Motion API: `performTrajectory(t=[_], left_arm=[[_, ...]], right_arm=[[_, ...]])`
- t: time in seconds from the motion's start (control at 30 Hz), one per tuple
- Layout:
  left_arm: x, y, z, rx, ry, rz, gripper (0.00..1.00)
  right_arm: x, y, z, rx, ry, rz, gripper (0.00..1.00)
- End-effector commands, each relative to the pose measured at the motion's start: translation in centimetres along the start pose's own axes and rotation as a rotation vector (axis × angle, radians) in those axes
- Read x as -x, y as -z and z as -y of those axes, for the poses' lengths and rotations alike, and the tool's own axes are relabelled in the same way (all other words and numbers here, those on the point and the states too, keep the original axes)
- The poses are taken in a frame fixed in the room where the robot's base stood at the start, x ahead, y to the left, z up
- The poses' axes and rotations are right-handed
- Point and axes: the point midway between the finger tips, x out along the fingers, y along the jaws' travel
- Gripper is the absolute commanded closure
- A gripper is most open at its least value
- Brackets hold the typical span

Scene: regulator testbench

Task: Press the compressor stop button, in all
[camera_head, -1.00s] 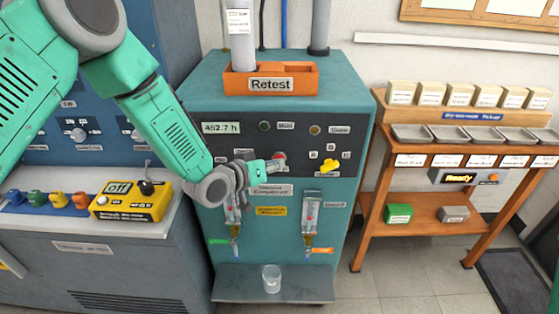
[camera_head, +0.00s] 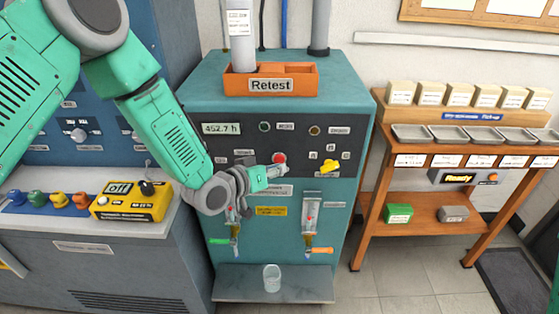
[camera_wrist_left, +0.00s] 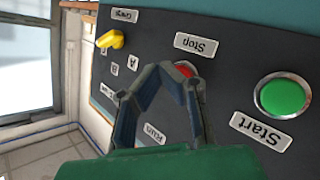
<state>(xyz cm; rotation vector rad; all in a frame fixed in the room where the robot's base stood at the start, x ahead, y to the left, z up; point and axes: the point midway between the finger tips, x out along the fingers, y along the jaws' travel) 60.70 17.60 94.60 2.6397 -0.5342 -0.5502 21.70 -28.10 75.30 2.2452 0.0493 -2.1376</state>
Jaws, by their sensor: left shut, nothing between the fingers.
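The red stop button (camera_head: 280,158) is on the dark panel of the teal compressor cabinet (camera_head: 232,255). In the left wrist view the red button (camera_wrist_left: 186,69) sits below the "Stop" label (camera_wrist_left: 196,45), partly hidden behind a finger. My left gripper (camera_head: 282,171) is shut and empty, its tip just below the button in the head view. In the left wrist view its fingers (camera_wrist_left: 172,70) overlap the button's left edge; I cannot tell whether they touch it. The green start button (camera_wrist_left: 284,96) is to the right there. My right gripper is not in view.
A yellow selector knob (camera_head: 329,166) is right of the red button. Flow tubes with valves hang below the panel, above a glass (camera_head: 271,278). An orange "Retest" tray (camera_head: 306,82) is on top of the cabinet. A wooden rack (camera_head: 372,210) stands at the right.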

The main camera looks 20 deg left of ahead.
Motion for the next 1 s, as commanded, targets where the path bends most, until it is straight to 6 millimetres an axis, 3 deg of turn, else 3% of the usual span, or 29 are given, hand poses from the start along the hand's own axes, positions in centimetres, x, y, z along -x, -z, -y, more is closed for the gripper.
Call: performTrajectory(t=[0.5,1.0], left_arm=[[3.2,-2.4,-2.3,0.001,-0.001,0.003,1.00],[3.4,-2.5,-2.5,0.000,0.000,0.001,1.00]], right_arm=[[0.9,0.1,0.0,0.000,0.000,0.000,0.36],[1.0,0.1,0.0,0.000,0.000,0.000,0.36]])
